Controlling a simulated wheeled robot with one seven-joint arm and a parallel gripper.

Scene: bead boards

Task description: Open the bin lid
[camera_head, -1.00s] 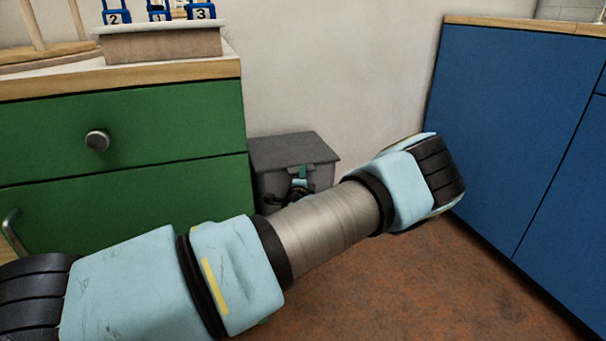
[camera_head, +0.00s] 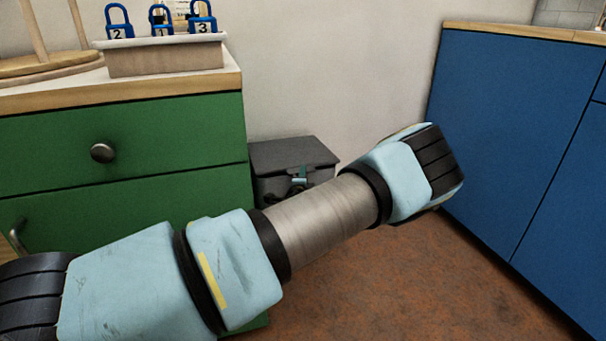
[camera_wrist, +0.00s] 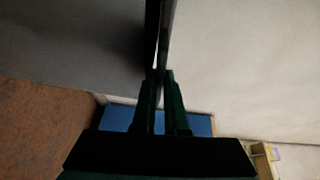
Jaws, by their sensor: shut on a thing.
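The grey bin (camera_head: 270,188) stands on the floor between the green cabinet and the wall, partly behind my arm. Its darker grey lid (camera_head: 285,152) looks down or nearly down; I cannot tell whether there is a small gap. My gripper (camera_head: 300,174), small with green fingers, is at the lid's front edge, partly hidden by my arm. In the wrist view my gripper (camera_wrist: 160,78) has its fingers shut on a thin dark edge, which looks like the lid's front part.
A green cabinet (camera_head: 60,130) stands left of the bin, with a tray (camera_head: 165,60) of blue numbered padlocks on top. A blue cabinet (camera_head: 510,130) is at the right. The reddish-brown floor (camera_head: 400,280) between is clear. A pale wall (camera_head: 340,70) is behind the bin.

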